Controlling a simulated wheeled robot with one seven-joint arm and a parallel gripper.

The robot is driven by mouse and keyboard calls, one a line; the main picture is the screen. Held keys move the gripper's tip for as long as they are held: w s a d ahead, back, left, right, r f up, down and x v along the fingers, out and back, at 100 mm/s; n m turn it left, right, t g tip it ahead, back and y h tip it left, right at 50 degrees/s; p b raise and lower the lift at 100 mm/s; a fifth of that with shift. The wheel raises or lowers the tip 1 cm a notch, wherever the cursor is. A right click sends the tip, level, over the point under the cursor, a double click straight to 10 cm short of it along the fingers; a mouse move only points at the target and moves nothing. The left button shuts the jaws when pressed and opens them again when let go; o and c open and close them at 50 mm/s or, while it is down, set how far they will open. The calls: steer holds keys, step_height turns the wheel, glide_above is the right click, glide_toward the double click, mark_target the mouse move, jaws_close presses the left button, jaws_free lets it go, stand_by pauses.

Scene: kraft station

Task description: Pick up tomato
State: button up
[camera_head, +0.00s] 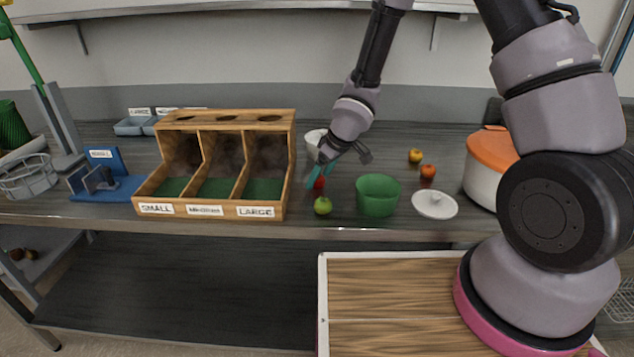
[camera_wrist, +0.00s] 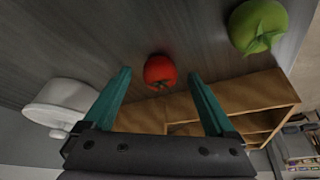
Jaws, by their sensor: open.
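A red tomato (camera_wrist: 159,71) lies on the dark counter. In the wrist view it sits between and slightly beyond the tips of my gripper (camera_wrist: 160,75), apart from both teal fingers. In the head view the tomato (camera_head: 319,182) is partly hidden by my gripper (camera_head: 322,176), which is low over the counter beside the wooden sorter. My gripper is open and empty. A green tomato-like fruit (camera_head: 323,205) lies in front of the red one, near the counter edge; it also shows at the upper right of the wrist view (camera_wrist: 257,27).
A wooden sorter (camera_head: 222,207) labelled SMALL, MEDIUM and LARGE stands left of my gripper. A green bowl (camera_head: 377,197), a white lid (camera_head: 434,205) and orange fruits (camera_head: 428,171) are to the right. A white lidded pot (camera_wrist: 62,103) is close to my left finger in the wrist view.

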steer(key=shift+w+a+f, duration=0.15)
steer(key=shift+a+f, duration=0.05)
steer(key=shift+f, duration=0.35)
steer(key=c, duration=1.4)
steer(key=shift+r, duration=0.2)
steer(key=shift+c, duration=0.2)
